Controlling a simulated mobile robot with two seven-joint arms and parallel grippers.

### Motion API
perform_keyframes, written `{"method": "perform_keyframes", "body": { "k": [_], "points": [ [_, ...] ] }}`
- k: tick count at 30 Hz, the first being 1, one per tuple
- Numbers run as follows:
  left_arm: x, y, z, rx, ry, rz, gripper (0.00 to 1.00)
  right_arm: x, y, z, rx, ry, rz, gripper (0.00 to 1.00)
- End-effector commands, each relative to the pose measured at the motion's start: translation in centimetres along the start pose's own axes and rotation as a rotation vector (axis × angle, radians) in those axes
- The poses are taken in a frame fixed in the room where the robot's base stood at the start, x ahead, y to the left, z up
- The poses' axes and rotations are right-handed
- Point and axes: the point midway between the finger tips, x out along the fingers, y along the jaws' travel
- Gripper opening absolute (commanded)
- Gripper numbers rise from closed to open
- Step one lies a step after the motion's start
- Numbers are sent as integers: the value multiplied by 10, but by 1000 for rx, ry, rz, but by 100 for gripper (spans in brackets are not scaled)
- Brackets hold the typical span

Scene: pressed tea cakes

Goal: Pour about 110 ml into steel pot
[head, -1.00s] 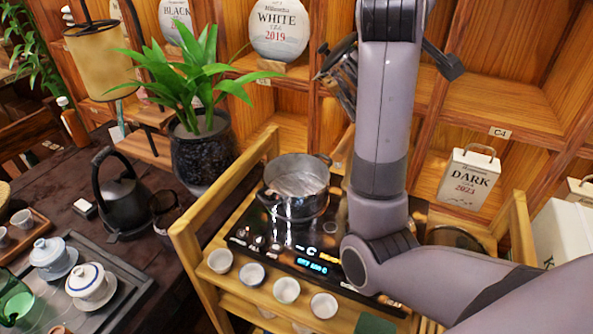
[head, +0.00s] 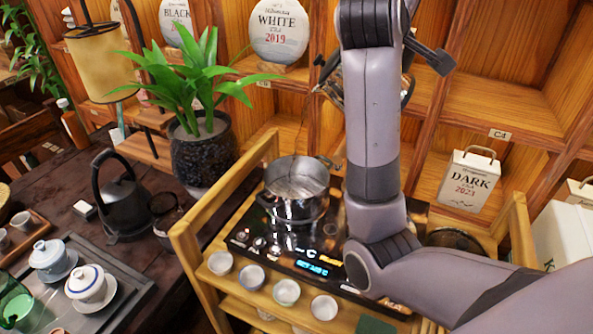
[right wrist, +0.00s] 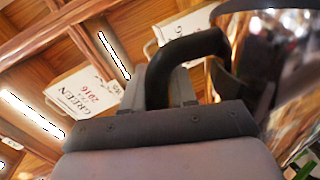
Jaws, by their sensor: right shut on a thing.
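The steel pot (head: 297,190) stands upright on the black cooktop (head: 285,255) with a lit blue display. Its mouth is open and its inside looks pale and shiny. My right gripper (right wrist: 172,95) is shut on the black handle (right wrist: 190,48) of a shiny vessel (right wrist: 285,70). In the head view the vessel (head: 331,77) shows partly beside my right arm, above the pot and a little right of it, tilted. A thin faint line drops from it toward the pot's mouth, like a stream. The right fingertips are hidden in the head view. My left gripper is not in view.
Several small white cups (head: 286,291) line the wooden cart's front edge. A potted plant (head: 200,150) stands left of the cart. A black kettle (head: 125,200) and lidded bowls (head: 86,282) are on the dark table.

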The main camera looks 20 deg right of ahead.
Motion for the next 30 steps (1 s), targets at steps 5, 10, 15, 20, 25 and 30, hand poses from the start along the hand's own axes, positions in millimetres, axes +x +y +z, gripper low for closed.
{"method": "perform_keyframes", "body": {
  "k": [5, 10, 15, 20, 25, 30],
  "points": [
    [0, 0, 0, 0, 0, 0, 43, 0, 3, 1, -1, 2, 10, 0],
    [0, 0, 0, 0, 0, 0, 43, 3, 4, 3, -6, 0, 11, 0],
    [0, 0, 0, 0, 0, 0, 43, 5, 4, 5, -11, 0, 13, 0],
    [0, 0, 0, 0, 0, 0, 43, 6, 5, 7, -17, -1, 14, 0],
    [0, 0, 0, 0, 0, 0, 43, 7, 5, 8, -23, -3, 17, 0],
    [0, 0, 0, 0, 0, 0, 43, 7, 4, 8, -29, -4, 19, 0]
  ]
}}
